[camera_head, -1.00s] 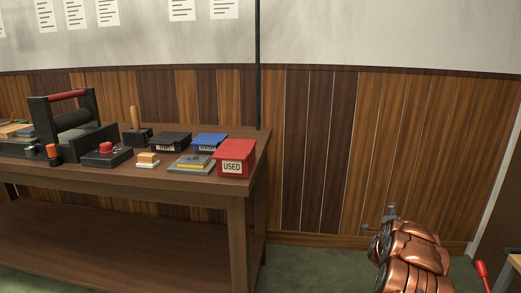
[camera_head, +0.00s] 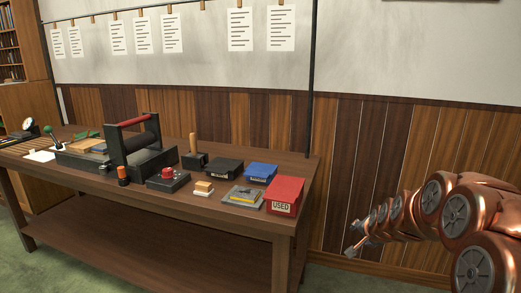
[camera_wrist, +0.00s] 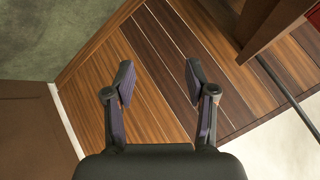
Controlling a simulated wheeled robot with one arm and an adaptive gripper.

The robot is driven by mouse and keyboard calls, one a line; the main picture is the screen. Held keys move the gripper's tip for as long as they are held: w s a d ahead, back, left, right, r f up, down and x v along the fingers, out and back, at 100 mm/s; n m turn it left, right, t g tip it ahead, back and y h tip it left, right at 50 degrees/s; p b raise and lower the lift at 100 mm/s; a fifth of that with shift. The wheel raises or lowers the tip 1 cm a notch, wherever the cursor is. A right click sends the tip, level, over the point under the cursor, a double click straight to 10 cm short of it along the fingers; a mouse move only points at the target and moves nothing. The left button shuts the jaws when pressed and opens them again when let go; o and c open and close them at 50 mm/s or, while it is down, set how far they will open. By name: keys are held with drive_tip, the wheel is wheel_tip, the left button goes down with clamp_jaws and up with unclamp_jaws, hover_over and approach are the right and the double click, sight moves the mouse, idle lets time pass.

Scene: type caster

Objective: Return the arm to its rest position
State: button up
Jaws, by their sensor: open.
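My copper-coloured arm (camera_head: 440,215) reaches in from the right edge of the head view, stretched toward the panelled wall. My gripper (camera_head: 354,251) is at its far end, small in that view, to the right of the workbench and apart from it. In the wrist view my gripper (camera_wrist: 158,85) shows two dark fingers spread apart with nothing between them. Wood wall panels and green floor show beyond the fingers.
The wooden workbench (camera_head: 150,250) stands at left. On it are a red box marked USED (camera_head: 284,195), a blue box (camera_head: 260,173), a black box (camera_head: 223,169) and a press with a red handle (camera_head: 138,140). The floor by the wall is partly clear.

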drive_tip(key=s+a+r+n+g+y+p, duration=0.15)
drive_tip(key=s+a+r+n+p, duration=0.3)
drive_tip(key=s, duration=0.55)
drive_tip(key=s+a+r+n+g+p, duration=0.1)
drive_tip(key=s+a+r+g+p, duration=0.2)
drive_tip(key=s+a+r, duration=0.5)
drive_tip(key=s+r+n+g+p, duration=0.2)
drive_tip(key=s+g+p, duration=0.1)
drive_tip(key=s, duration=1.1)
drive_tip(key=s+r+n+g+p, duration=0.2)
drive_tip(key=s+g+p, duration=0.1)
drive_tip(key=s, duration=1.2)
drive_tip(key=shift+s+a+r+n+p, duration=0.25)
drive_tip(key=shift+a+n+p, duration=0.15)
drive_tip(key=shift+p, duration=0.15)
